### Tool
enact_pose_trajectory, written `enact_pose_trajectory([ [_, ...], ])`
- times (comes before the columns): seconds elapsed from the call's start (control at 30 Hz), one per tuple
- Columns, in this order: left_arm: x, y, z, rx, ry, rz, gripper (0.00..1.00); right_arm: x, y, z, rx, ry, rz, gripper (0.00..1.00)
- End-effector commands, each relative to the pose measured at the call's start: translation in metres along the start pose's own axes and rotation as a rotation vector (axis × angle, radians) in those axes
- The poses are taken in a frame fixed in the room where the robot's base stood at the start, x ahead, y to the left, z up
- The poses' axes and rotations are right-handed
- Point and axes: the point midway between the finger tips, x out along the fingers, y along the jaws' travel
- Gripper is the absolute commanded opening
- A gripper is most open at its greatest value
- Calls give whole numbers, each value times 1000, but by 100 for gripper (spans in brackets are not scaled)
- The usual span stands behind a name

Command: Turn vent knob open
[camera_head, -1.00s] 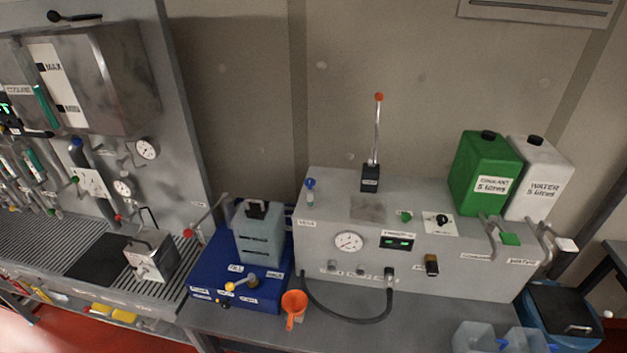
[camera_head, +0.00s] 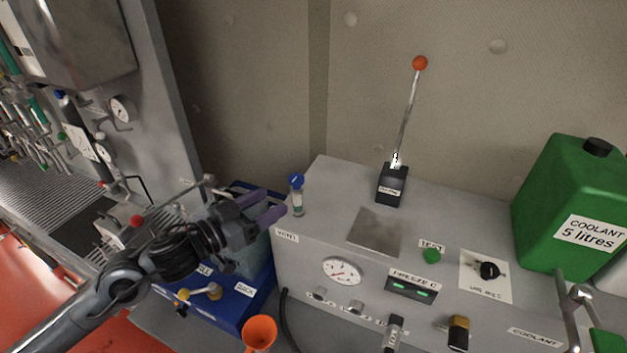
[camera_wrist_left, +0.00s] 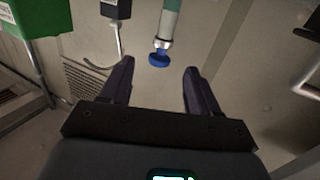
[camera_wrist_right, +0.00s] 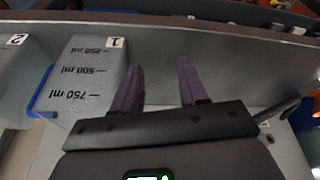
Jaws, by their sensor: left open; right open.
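The vent knob (camera_head: 296,181) is a blue cap on a pale upright tube at the left end of the grey bench unit (camera_head: 330,240), above a label reading VENT. My left gripper (camera_head: 277,206) is open just left of the tube, its purple fingers pointing at it. In the left wrist view the blue knob (camera_wrist_left: 159,59) and its pale tube lie ahead, between and beyond the two fingers, apart from them. My right gripper (camera_wrist_right: 158,85) is open and empty, and it shows only in its own wrist view, near a graduated container (camera_wrist_right: 85,75).
A green coolant can (camera_head: 560,190) is at the right. An orange funnel (camera_head: 260,333) and a blue box (camera_head: 235,310) are below my left arm.

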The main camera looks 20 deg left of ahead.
Motion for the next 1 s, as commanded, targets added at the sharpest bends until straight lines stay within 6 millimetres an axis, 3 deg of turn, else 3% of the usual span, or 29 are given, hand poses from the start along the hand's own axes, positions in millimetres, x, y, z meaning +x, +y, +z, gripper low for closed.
enact_pose_trajectory([
  [0.2,10,-4,-21,28,37,-4,61,4,-4,8,4,-16,-11,43],
  [0.7,84,-2,-25,27,36,-3,61,-14,0,-2,0,-5,-2,43],
  [1.0,108,-3,-23,28,34,-3,61,-18,1,-3,-6,-5,3,43],
])
